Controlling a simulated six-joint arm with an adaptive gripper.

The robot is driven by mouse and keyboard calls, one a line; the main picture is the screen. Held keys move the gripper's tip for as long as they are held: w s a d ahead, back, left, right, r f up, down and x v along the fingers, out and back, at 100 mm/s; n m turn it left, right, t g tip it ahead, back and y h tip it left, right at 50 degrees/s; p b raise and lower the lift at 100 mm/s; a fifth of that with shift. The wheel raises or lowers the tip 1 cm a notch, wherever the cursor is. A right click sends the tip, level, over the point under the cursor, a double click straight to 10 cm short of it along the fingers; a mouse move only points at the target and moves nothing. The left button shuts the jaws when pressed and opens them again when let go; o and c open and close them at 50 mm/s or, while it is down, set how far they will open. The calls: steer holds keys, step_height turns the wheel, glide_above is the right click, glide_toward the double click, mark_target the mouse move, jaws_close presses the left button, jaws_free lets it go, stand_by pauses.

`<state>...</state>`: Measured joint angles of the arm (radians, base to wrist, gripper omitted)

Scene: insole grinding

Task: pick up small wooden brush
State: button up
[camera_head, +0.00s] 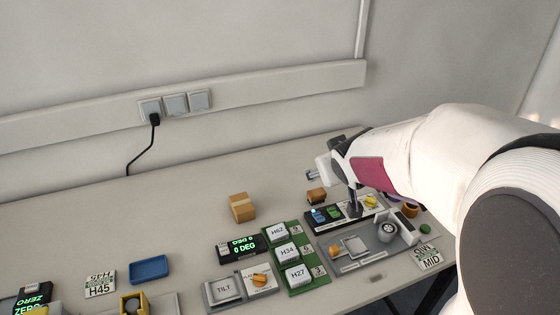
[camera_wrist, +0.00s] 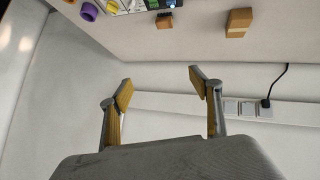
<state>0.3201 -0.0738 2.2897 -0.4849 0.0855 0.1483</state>
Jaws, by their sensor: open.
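A small brown block with a dark side, which looks like the wooden brush (camera_head: 316,195), lies on the table behind the black tray, right of the cardboard box. It also shows in the wrist view (camera_wrist: 164,20), near the top edge; its bristles cannot be made out. My gripper (camera_wrist: 160,88) is open and empty in the wrist view, its yellow-padded fingers wide apart and the wall beyond them. In the head view my gripper (camera_head: 312,175) is above and behind the brush, apart from it and partly hidden by my arm.
A cardboard box (camera_head: 241,207) stands left of the brush. A black tray (camera_head: 324,228) with small coloured items and a grey fixture plate (camera_head: 345,262) lie in front. Green label boards (camera_head: 300,289) and a blue tray (camera_head: 149,268) are farther left. The table's back strip is clear.

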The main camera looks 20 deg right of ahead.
steer(key=w+d+f+n+t+y, duration=0.1)
steer(key=w+d+f+y, duration=0.1)
steer(key=w+d+f, duration=0.4)
steer(key=w+d+f+n+t+y, duration=0.1)
steer(key=w+d+f, duration=0.1)
steer(key=w+f, duration=0.5)
steer(key=t+y, duration=0.1)
steer(key=y, duration=0.2)
glide_toward(316, 197)
steer(key=w, duration=0.1)
steer(key=w+d+r, duration=0.1)
steer(key=w, duration=0.1)
steer(key=shift+d, duration=0.1)
steer(key=shift+s+f, duration=0.2)
steer(key=shift+f, duration=0.15)
steer(key=shift+w, duration=0.1)
steer(key=shift+x, duration=1.2)
